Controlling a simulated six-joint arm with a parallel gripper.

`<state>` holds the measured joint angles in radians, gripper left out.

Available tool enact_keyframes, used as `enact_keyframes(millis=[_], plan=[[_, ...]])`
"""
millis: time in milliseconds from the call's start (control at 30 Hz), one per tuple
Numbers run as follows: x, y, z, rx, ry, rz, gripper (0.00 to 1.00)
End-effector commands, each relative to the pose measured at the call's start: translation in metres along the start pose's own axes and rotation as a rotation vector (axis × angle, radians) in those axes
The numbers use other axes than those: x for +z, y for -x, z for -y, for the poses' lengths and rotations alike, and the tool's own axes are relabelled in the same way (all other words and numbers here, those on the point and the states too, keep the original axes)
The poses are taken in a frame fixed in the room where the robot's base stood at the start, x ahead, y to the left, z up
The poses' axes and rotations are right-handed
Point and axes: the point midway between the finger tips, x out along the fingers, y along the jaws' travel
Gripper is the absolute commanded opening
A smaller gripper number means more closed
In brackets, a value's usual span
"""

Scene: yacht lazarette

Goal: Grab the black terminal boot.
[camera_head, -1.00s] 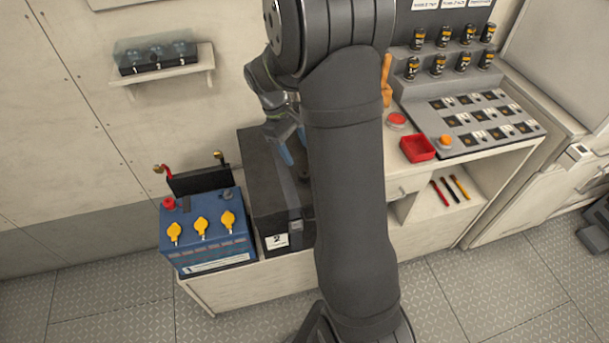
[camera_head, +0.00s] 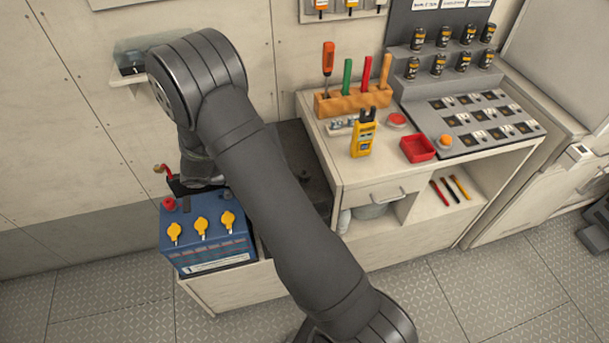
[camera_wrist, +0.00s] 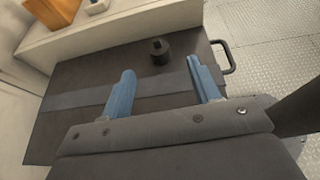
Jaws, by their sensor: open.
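A small dark piece that looks like the black terminal boot (camera_wrist: 159,51) stands on the lid of the black box in the wrist view, beyond my fingertips and roughly centred between them. It also shows faintly in the head view (camera_head: 305,175), dark against dark. My gripper (camera_wrist: 165,78) is open with nothing between its blue fingers, apart from the boot. In the head view my gripper is hidden behind my own arm. The blue battery (camera_head: 205,232) has a red cap (camera_head: 169,204) at its left and several yellow caps.
The black box (camera_head: 290,150) has a handle (camera_wrist: 228,57) at one side. The bench to its right holds a tool rack (camera_head: 352,100), a yellow meter (camera_head: 363,137) and a red tray (camera_head: 418,149). A wall shelf (camera_head: 128,80) is partly behind my arm.

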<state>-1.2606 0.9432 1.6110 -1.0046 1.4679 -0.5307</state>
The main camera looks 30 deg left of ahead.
Motion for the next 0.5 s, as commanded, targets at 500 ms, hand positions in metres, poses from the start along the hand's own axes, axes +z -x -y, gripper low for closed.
enact_keyframes(millis=[500], plan=[[0.0,-0.068,0.0,-0.002,0.0,-0.002,0.56]])
